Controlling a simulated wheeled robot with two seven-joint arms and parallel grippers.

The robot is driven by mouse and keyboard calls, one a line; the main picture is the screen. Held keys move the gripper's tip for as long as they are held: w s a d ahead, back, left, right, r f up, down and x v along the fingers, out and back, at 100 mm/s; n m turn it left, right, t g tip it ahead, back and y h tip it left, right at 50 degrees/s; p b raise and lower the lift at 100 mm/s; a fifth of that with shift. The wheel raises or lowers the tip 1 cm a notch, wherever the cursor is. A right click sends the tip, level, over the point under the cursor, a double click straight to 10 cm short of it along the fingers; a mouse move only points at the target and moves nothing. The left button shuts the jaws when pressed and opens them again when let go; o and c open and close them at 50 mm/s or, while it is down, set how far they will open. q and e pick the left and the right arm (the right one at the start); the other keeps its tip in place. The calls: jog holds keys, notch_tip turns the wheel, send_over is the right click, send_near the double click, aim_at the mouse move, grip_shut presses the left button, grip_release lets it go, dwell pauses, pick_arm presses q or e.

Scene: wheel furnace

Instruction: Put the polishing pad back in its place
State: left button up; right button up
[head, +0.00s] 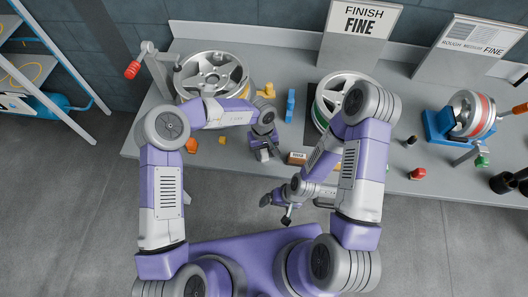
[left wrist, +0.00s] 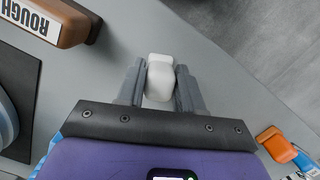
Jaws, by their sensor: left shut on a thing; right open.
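My left gripper (head: 263,155) is over the bench near its front edge. In the left wrist view its two grey fingers (left wrist: 160,85) are shut on a small white rounded piece (left wrist: 161,77), one finger on each side. The piece has a smooth top; whether it is the polishing pad I cannot tell for sure. My right gripper (head: 276,210) is open and empty in front of the bench. A brown block marked ROUGH (left wrist: 50,20) lies beside the left gripper; it also shows in the head view (head: 297,158).
Two wheels lie on the bench (head: 400,150), one at left (head: 211,72) and one on a dark mat (head: 311,100). A FINISH FINE sign (head: 362,20) and a ROUGH/FINE board (head: 470,45) stand behind. A blue fixture (head: 437,126) is at right. An orange-and-blue item (left wrist: 278,145) is near the left gripper.

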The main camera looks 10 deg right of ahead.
pick_arm(q)
jog(key=shift+f, duration=0.15)
jog(key=o, duration=0.9)
jog(key=shift+o, duration=0.2)
notch_tip(320, 180, up, 12)
jog(key=w+p, duration=0.1)
jog(key=p, duration=0.1)
jog(key=shift+w, duration=0.4)
